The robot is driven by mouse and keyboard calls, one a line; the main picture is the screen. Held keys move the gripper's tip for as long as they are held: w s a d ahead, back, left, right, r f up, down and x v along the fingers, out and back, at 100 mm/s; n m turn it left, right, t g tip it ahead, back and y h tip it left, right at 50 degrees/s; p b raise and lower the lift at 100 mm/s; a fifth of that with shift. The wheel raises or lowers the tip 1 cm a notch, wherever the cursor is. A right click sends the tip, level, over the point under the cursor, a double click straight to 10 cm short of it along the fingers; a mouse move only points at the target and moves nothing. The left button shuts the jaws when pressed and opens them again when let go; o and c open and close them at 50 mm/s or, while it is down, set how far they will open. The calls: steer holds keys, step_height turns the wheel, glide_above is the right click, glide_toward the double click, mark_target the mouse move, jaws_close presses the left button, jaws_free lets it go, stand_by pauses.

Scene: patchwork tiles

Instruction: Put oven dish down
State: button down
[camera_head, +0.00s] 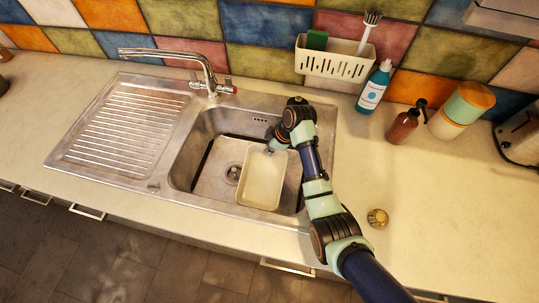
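A cream rectangular oven dish (262,180) is in the right part of the metal sink basin (206,175). My arm reaches in from the lower right. My gripper (277,146) is at the dish's far edge, beside or on its rim. The fingers are small and partly hidden by the wrist, so I cannot tell whether they are closed on the rim. I cannot tell whether the dish rests fully on the basin floor.
The faucet (205,72) stands behind the basin. A ribbed drainboard (128,127) is on the left. A caddy (343,62) with a brush and a sponge, a blue bottle (373,90) and a brown bottle (404,125) are at the back right. A brass knob-like object (378,218) is on the counter.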

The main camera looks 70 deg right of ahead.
steer(key=shift+f+b, duration=0.5)
steer(key=shift+f, duration=1.45)
steer(key=shift+f, duration=0.2)
steer(key=c, duration=1.3)
jaws_free()
steer(key=p+v, duration=0.3)
steer(key=v, duration=0.9)
steer(key=shift+r, duration=0.2)
steer(key=shift+w+a, duration=0.1)
steer(key=shift+w, duration=0.1)
